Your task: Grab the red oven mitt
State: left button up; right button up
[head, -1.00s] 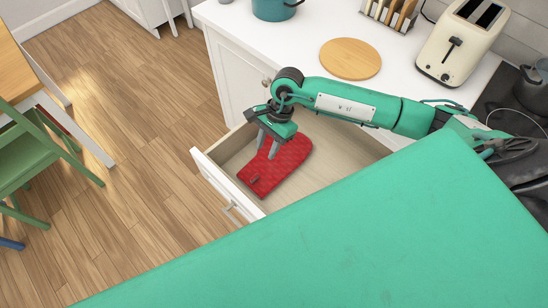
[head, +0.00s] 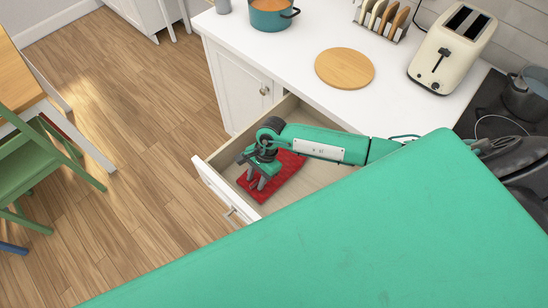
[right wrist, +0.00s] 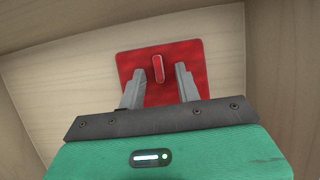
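The red oven mitt (head: 285,172) lies flat in the open drawer (head: 214,182). In the right wrist view the red oven mitt (right wrist: 190,58) shows a raised red loop (right wrist: 158,69) on its top. My right gripper (head: 258,182) is down in the drawer, over the mitt. In the right wrist view my right gripper (right wrist: 158,88) is open, its two fingers apart on either side of the loop with nothing between them that I can see held. Whether the fingertips touch the mitt I cannot tell. My left gripper is not in view.
The drawer's wooden walls (right wrist: 281,70) stand close around the gripper. The white counter (head: 300,55) above holds a round wooden board (head: 344,68), a toaster (head: 452,48), a teal pot (head: 270,15) and a rack (head: 382,18). A green chair (head: 35,165) stands at left.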

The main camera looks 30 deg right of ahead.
grip_shut()
